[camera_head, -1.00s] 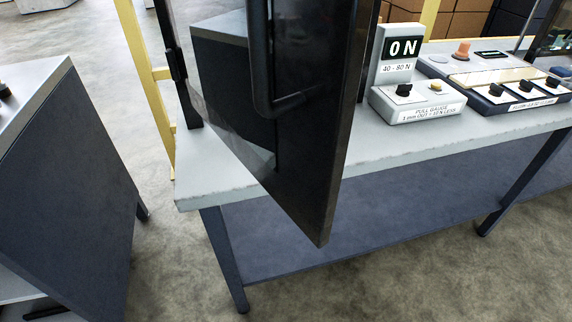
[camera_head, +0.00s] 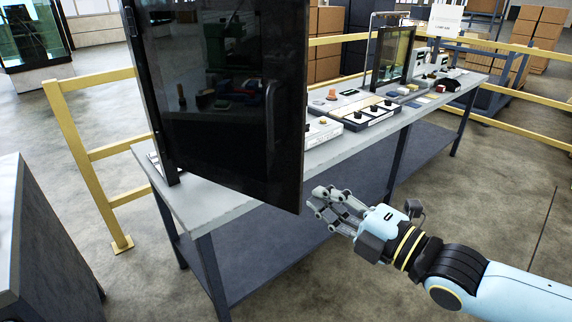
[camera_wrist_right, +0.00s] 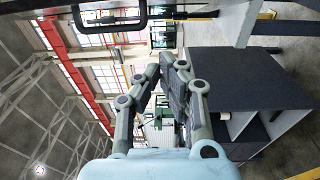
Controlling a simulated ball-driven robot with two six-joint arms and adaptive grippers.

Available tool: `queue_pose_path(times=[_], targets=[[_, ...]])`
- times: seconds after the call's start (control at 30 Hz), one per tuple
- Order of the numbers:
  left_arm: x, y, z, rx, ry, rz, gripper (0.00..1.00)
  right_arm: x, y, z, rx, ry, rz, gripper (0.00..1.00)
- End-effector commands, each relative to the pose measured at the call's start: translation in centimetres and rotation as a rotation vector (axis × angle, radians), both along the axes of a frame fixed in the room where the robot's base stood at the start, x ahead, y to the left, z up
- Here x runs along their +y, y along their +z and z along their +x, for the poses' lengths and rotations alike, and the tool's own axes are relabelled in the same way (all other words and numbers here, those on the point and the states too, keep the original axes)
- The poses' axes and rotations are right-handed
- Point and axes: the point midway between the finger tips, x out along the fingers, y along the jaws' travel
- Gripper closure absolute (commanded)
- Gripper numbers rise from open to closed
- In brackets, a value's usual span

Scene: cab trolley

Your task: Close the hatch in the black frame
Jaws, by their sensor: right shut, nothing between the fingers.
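The hatch (camera_head: 215,110) is a dark, glossy panel that stands open, swung out over the front edge of the bench. A black bar handle (camera_head: 270,125) shows on its face near the right side. The black frame (camera_head: 146,95) shows as an upright post at the hatch's left; the rest is mostly hidden. My right gripper (camera_head: 318,203) is shut and empty, beside the hatch's lower right corner; contact cannot be told. In the right wrist view a black handle (camera_wrist_right: 110,20) crosses the top, apart from the closed fingers (camera_wrist_right: 166,62). My left gripper is out of view.
The bench (camera_head: 205,195) carries a gauge box (camera_head: 322,131), partly behind the hatch, and a control box with knobs (camera_head: 368,117). Another black-framed panel (camera_head: 393,55) stands farther back. A yellow rail (camera_head: 105,152) is left of the bench. Floor in front is clear.

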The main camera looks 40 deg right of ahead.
Motion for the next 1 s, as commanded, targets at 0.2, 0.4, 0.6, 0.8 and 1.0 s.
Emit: queue_pose_path(times=[0.2, 0.4, 0.6, 0.8, 1.0], targets=[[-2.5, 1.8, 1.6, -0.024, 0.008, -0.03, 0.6, 0.0, 1.8, -1.1, 0.017, 0.021, -0.017, 1.0], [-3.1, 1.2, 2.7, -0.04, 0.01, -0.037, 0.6, 0.3, 1.5, 0.3, 0.02, 0.021, -0.014, 1.0], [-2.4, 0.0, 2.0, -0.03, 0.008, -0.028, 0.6, 1.0, 1.5, 4.2, 0.018, 0.018, -0.015, 1.0], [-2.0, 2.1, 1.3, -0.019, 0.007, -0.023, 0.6, 1.5, 2.1, 7.2, 0.021, 0.016, -0.014, 1.0], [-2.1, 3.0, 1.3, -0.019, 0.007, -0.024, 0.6, 0.0, 1.7, 9.5, 0.025, 0.02, -0.017, 1.0]])
